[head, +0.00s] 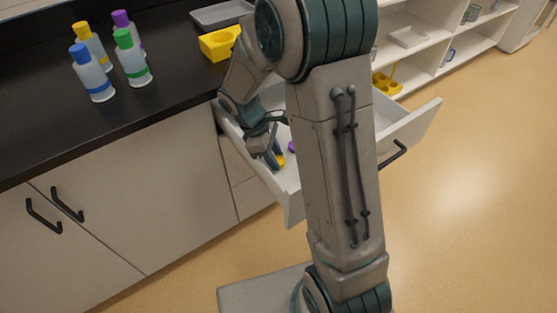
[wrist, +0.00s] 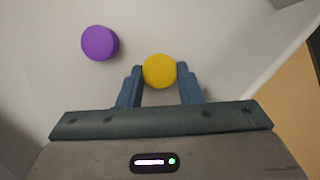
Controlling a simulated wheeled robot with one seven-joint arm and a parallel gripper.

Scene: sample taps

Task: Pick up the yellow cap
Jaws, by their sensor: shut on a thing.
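The yellow cap (wrist: 159,71) is round and sits between the two blue fingers of my gripper (wrist: 160,86) in the wrist view. The fingers are shut on it. In the head view a bit of the yellow cap (head: 281,160) shows at the fingertips of my gripper (head: 276,162), inside the open white drawer (head: 290,205). I cannot tell whether the cap touches the drawer floor. My arm hides much of the drawer in the head view.
A purple cap (wrist: 99,43) lies in the drawer near my gripper, to its left in the wrist view. Drawer walls stand close around. Several bottles with coloured caps (head: 92,72) and a yellow container (head: 219,45) stand on the dark counter (head: 150,90).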

